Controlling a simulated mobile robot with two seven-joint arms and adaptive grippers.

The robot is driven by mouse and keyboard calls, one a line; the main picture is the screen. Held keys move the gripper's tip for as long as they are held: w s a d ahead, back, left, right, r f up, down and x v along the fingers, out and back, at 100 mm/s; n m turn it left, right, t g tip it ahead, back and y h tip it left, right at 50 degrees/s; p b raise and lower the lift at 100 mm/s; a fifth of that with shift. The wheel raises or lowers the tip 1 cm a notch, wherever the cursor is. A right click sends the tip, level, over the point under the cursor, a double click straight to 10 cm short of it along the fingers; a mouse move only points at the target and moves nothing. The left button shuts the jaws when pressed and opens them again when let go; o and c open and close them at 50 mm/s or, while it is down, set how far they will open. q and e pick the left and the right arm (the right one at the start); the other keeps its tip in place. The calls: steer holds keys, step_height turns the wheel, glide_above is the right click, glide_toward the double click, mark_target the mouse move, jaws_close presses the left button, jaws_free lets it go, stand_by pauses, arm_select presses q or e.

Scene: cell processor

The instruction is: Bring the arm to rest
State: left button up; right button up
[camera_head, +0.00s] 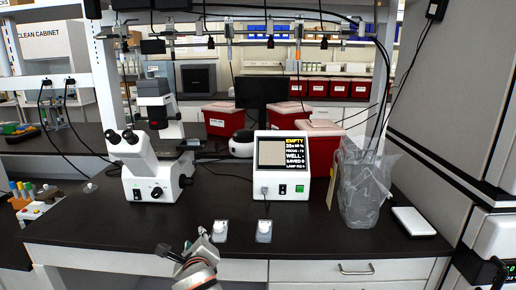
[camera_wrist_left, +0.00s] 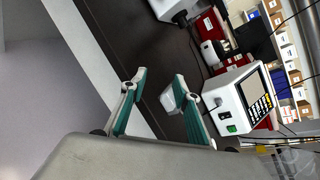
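My left gripper (camera_head: 183,243) is low in the head view, in front of the black bench's front edge. Its two fingers are apart with nothing between them. In the left wrist view the green-and-grey fingers (camera_wrist_left: 160,78) are also spread and empty. Beyond the gripper stands the white cell processor (camera_head: 282,168) with a lit screen; it also shows in the left wrist view (camera_wrist_left: 240,103). Two small white-capped items (camera_head: 220,228) (camera_head: 264,229) sit on the bench near the front edge, the left one close beside the gripper. My right gripper is not in view.
A white microscope (camera_head: 150,172) stands on the bench (camera_head: 110,222) at the left. A clear plastic bag (camera_head: 362,185) and a white flat box (camera_head: 413,221) are at the right. Red bins (camera_head: 222,120) stand behind. A drawer handle (camera_head: 356,269) is below the front edge.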

arm_select(q)
steer(key=s+a+f+n+g, duration=0.2)
steer(key=s+a+f+n, duration=0.35)
steer(key=s, duration=0.25)
steer(key=s+a+f+n+g, duration=0.2)
steer(key=s+a+f+n, duration=0.2)
steer(key=s+f, duration=0.3)
steer(key=s+a+f+n+g, duration=0.1)
steer(key=s+a+n, duration=0.35)
steer(key=s, duration=0.45)
steer(key=s+a+f+n+g, duration=0.1)
steer(key=s+a+n+g, duration=0.3)
steer(key=s, duration=0.6)
steer(key=w+d+f+n+t+h, duration=0.2)
steer(key=d+f+t+h, duration=0.4)
steer(key=d+f, duration=0.8)
steer(key=shift+d+h, duration=0.4)
steer(key=shift+d, duration=0.4)
